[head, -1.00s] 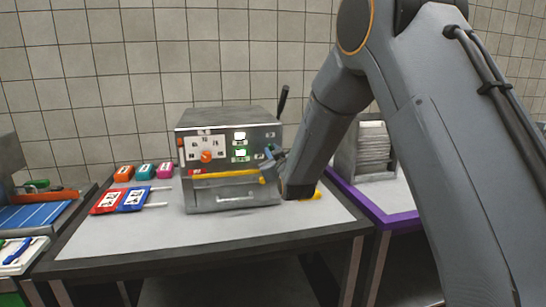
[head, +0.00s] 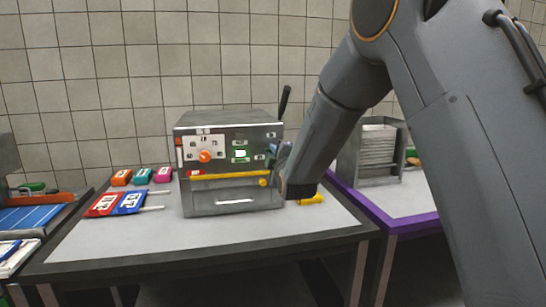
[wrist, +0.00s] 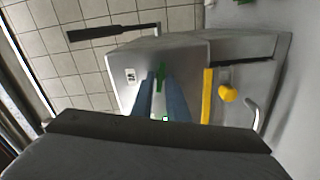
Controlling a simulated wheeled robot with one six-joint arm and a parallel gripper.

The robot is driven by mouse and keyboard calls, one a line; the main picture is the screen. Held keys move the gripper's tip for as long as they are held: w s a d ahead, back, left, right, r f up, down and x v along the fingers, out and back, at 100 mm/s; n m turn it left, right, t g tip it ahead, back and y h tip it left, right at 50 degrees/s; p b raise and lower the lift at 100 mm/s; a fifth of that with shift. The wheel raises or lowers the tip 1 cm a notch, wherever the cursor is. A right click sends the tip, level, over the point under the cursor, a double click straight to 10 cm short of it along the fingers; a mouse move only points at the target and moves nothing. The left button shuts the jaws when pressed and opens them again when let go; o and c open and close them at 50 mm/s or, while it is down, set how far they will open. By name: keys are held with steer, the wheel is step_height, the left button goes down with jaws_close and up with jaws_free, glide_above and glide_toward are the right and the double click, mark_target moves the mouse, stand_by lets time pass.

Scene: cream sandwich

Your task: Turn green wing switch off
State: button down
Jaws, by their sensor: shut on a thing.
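The machine (head: 228,206) is a grey metal box on the table, with an orange knob (head: 206,156), labels and a yellow bar on its front. My gripper (head: 272,153) is at the right side of its front panel. In the wrist view the two blue-grey fingers of my gripper (wrist: 160,88) are shut on the green wing switch (wrist: 161,76), whose green tip shows between them. The fingers hide most of the switch, so its exact angle is hard to tell. In the head view the switch is hidden by my gripper.
A yellow bar (wrist: 207,95) and yellow knob (wrist: 228,93) are close beside my fingers. A black lever (head: 284,100) rises at the machine's right. Red and blue packets (head: 128,203) lie to its left. A rack (head: 374,150) stands on the purple-edged table. The table's front is clear.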

steer(key=shift+n+b, duration=0.3)
steer(key=shift+n, duration=1)
steer(key=shift+f+n, duration=0.1)
steer(key=shift+n, duration=0.2)
steer(key=c, duration=1.9)
jaws_free()
steer(key=b+v, duration=0.1)
steer(key=v, duration=0.7)
